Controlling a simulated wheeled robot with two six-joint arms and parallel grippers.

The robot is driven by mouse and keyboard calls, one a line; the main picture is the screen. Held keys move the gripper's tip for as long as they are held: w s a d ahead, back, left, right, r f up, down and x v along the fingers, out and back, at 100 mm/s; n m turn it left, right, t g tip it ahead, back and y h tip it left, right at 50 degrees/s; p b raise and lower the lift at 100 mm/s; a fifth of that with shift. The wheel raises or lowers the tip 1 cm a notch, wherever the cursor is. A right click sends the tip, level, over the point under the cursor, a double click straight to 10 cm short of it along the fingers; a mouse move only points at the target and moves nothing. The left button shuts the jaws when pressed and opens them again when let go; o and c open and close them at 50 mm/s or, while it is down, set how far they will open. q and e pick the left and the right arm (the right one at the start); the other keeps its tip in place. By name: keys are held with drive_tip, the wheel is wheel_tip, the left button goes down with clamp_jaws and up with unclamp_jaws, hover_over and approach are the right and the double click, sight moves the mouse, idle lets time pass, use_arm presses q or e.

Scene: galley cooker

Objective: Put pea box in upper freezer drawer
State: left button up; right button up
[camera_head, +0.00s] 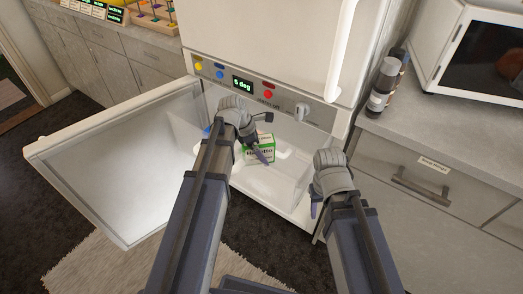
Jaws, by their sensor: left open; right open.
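The pea box (262,148), small, white and green, is inside the open freezer compartment (285,180), beyond my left gripper. My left gripper (262,153) reaches into the compartment with its fingers open, partly overlapping the box in the picture. I cannot tell whether it touches the box. My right gripper (315,207) is open and empty at the right front edge of the compartment. A clear drawer front or wall shows inside, but its outline is faint and partly hidden by my arms.
The freezer door (120,165) stands wide open to the left. A panel with knobs and a display (243,84) is above the compartment. A counter with bottles (383,85) and a microwave (480,55) is at right. A light rug (100,265) lies on the dark floor.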

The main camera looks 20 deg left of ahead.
use_arm(q)
drive_tip(key=p+v, duration=0.9)
drive_tip(key=v, duration=0.2)
drive_tip(key=shift+w+d+p, duration=0.1)
drive_tip(key=shift+d+p, duration=0.05)
drive_tip(key=shift+p, duration=0.2)
drive_tip(key=shift+a+r+p, duration=0.3)
drive_tip(key=shift+r+p, duration=0.25)
